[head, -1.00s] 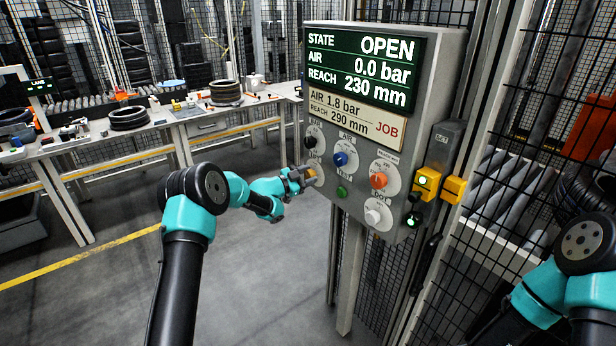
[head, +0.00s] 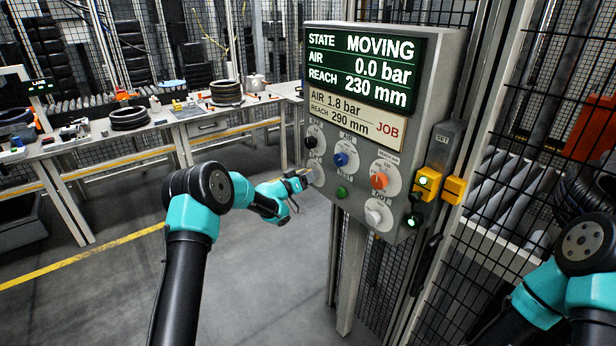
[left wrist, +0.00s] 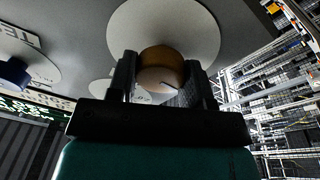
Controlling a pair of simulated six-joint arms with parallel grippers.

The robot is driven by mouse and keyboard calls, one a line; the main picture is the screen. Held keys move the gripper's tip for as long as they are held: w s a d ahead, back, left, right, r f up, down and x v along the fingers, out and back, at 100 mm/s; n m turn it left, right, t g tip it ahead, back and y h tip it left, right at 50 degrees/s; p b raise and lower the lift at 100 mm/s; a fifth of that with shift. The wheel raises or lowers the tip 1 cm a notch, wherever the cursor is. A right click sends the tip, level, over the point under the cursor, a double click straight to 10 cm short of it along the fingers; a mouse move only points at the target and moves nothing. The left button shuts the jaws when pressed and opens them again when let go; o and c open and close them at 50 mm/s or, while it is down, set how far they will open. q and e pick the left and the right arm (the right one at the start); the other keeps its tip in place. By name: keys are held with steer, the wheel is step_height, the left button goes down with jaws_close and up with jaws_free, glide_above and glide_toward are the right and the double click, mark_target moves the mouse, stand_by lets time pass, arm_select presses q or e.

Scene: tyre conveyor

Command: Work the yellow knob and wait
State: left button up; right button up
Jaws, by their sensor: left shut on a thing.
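The yellow knob (left wrist: 158,60) sits on a pale round plate and shows between my left fingers in the left wrist view. My left gripper (left wrist: 161,80) is shut on it from both sides. In the head view my left gripper (head: 303,181) is at the left edge of the control box (head: 440,110) and hides most of the knob. The dark screen (head: 363,69) reads STATE MOVING, AIR 0.0 bar, REACH 230 mm. The job card (head: 356,121) below it reads AIR 1.8 bar, REACH 290 mm. My right gripper is out of view.
The box also bears a blue knob (head: 340,159), an orange knob (head: 379,181), a white knob (head: 374,217), a black knob (head: 311,142) and a green button (head: 342,193). A mesh fence (head: 480,260) stands to the right. Floor left of the box is clear.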

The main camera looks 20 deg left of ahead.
arm_select(q)
steer(key=shift+f+n, duration=0.1)
steer(key=shift+n, duration=0.5)
steer(key=o, duration=0.9)
steer(key=shift+s, duration=0.1)
steer(key=v, duration=1.7)
steer(key=shift+s, duration=0.15)
